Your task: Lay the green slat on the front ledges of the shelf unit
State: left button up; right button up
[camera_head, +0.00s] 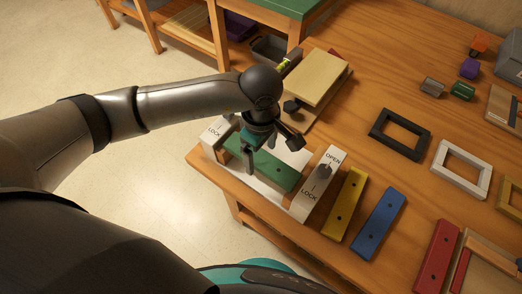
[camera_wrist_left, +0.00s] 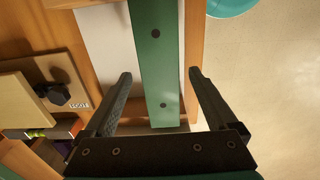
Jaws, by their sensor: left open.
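The green slat (camera_head: 272,170) with dark holes lies lengthwise between the two white end blocks of the shelf unit (camera_head: 319,183). The blocks carry OPEN and LOCK labels, and a dark knob shows on the right one. My left gripper (camera_head: 272,156) is open over the slat and hides part of it. In the left wrist view the slat (camera_wrist_left: 156,62) runs between the two spread fingers (camera_wrist_left: 160,78), with a gap on each side. I cannot tell whether the slat rests fully on the ledges. My right gripper is not in view.
A yellow slat (camera_head: 345,204), a blue slat (camera_head: 378,224) and a red slat (camera_head: 437,256) lie right of the unit. Black (camera_head: 400,134) and white (camera_head: 461,170) frames lie beyond. A pale board on a stand (camera_head: 317,78) is close behind the unit. The table edge is in front.

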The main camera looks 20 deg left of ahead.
aim_at(261, 158)
pick_arm(q)
jog(key=shift+r+p, duration=0.3)
jog(key=shift+r, duration=0.1)
notch_tip(261, 158, up, 12)
jog(key=p, duration=0.2)
jog(key=shift+r, duration=0.1)
jog(key=shift+c, duration=0.4)
dwell(1.5)
